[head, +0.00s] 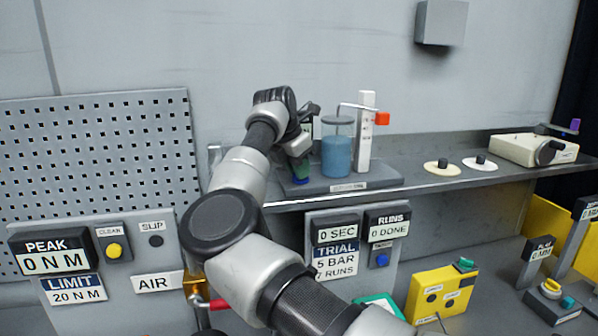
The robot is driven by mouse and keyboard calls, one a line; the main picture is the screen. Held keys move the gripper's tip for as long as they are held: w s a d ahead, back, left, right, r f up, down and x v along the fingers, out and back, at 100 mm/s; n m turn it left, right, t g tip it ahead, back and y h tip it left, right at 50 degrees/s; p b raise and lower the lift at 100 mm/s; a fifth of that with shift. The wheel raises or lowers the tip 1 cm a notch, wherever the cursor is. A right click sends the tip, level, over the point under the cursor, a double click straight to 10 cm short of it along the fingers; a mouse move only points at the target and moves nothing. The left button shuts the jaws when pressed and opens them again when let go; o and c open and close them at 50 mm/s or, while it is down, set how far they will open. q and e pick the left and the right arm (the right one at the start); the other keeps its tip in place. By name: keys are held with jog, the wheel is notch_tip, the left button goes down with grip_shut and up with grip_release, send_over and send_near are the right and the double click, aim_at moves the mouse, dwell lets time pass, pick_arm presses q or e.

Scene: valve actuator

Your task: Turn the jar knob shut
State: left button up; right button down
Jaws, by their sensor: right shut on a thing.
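A clear jar (336,157) with blue liquid stands upright on a grey base on the wall shelf. Just left of it is a small green and blue piece (301,170), which looks like the jar knob. My right gripper (300,152) reaches down over this piece from above and is shut on it. The gripper and wrist hide the top of the piece, so its turned position cannot be read. My left gripper is not in view.
A white post (366,130) with a red block (382,118) stands right of the jar. Two round discs and a cream box (533,149) are farther right on the shelf (440,185). Below are display panels and a yellow box (442,291). A pegboard (95,160) is at left.

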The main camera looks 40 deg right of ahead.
jog(key=n+b, duration=0.2)
jog(key=n+t+b, duration=0.1)
jog(key=n+b, duration=0.1)
jog(key=n+t+b, duration=0.1)
jog(key=b, duration=0.1)
jog(key=shift+s+f+n+y, duration=0.1)
jog(key=shift+f+n+y, duration=0.2)
jog(key=shift+n, duration=0.1)
jog(key=shift+n+t+b, duration=0.4)
jog(key=shift+n+b, duration=0.6)
jog(key=shift+b, duration=0.1)
jog(key=n+y+b, duration=0.1)
jog(key=n, duration=0.1)
jog(key=n+t+b, duration=0.1)
jog(key=n+b, duration=0.1)
jog(key=shift+s+d+r+y, duration=0.1)
jog(key=shift+y, duration=0.3)
jog(key=c, duration=1.8)
grip_release()
jog(key=shift+n+t+y+b, duration=0.3)
jog(key=shift+n+y+b, duration=0.45)
jog(key=shift+n, duration=1.35)
jog(key=shift+c, duration=0.2)
jog(key=shift+o, duration=0.2)
jog(key=shift+s, duration=0.1)
jog(key=o, duration=0.7)
jog(key=shift+r, duration=0.1)
jog(key=shift+o, duration=0.8)
jog(key=shift+a, duration=0.2)
jog(key=shift+d, duration=0.1)
